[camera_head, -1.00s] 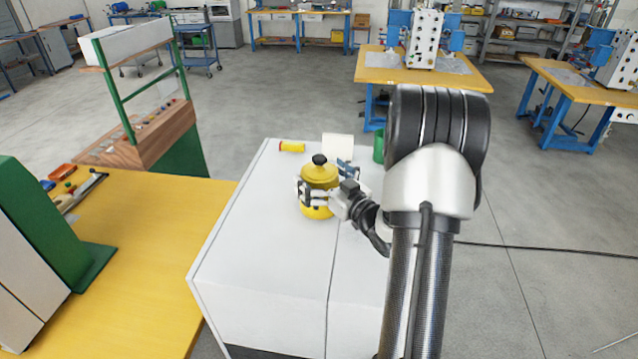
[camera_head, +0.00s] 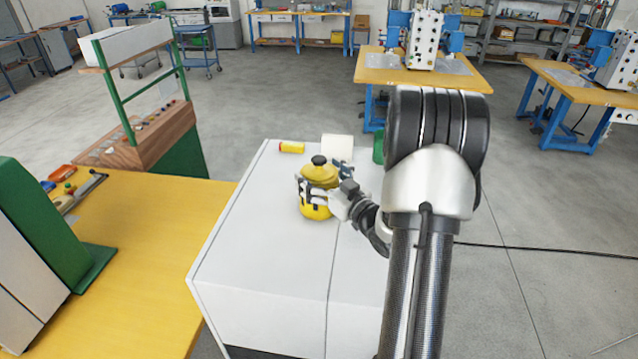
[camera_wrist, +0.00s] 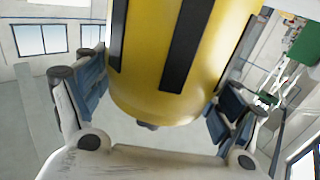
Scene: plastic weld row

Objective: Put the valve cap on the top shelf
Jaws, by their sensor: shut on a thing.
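A yellow rounded piece with black stripes and a black knob, which I take to be the valve cap (camera_head: 317,210), is at the white cabinet's top. My gripper (camera_head: 321,184) is shut on it, reaching in from the right, with fingers on either side. The cap leans slightly in the head view; whether its base touches the cabinet I cannot tell. In the wrist view the cap's yellow, striped body (camera_wrist: 150,70) fills the middle between the blue finger pads. A green-framed stand at the left has a white upper shelf (camera_head: 132,41); whether this is the top shelf is unclear.
A yellow-topped table (camera_head: 150,250) is at the left. Shelving (camera_head: 530,35) stands far back right.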

